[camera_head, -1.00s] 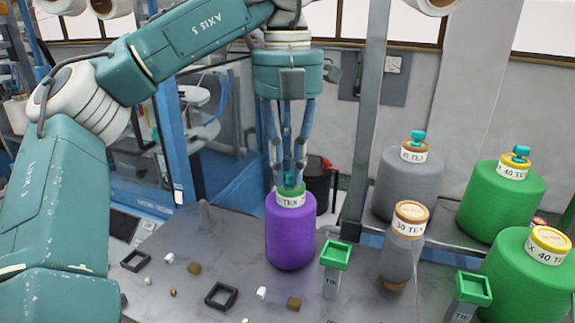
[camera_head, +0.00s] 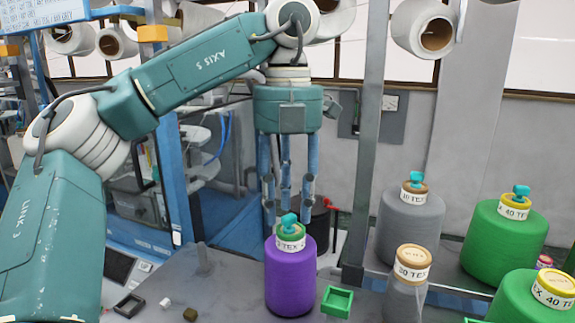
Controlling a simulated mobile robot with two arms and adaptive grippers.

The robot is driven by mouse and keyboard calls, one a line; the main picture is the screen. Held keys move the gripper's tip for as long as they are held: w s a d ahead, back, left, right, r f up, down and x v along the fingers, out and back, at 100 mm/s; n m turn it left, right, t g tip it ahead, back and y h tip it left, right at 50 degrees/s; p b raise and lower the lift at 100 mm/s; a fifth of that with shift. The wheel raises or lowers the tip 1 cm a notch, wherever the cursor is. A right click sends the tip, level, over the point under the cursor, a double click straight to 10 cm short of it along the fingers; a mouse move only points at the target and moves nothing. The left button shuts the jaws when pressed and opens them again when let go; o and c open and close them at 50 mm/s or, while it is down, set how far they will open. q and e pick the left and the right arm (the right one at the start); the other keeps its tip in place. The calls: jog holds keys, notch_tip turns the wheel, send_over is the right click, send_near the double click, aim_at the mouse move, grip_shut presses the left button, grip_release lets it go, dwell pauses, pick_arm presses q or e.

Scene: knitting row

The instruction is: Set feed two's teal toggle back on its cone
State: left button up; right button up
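A teal toggle (camera_head: 289,223) sits on the green-ringed top of the purple cone (camera_head: 290,275), which stands upright on the grey table. My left gripper (camera_head: 287,213) hangs straight down over this cone. Its fingers are spread apart, with tips around the level of the toggle and a visible gap on either side of it. No finger is clearly touching it. Other teal toggles top the rear grey cone (camera_head: 410,226) and the rear green cone (camera_head: 505,240). The front grey cone (camera_head: 405,298) and front green cone (camera_head: 520,300) show bare tops. My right gripper is out of view.
A dark square frame (camera_head: 129,305) and small blocks lie on the table at left. A grey upright post (camera_head: 365,150) rises behind, right of my gripper.

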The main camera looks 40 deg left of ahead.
pick_arm(q)
notch_tip(320, 180, up, 10)
jog(key=shift+w, duration=0.15)
jog(key=shift+r, duration=0.1)
dwell(0.6)
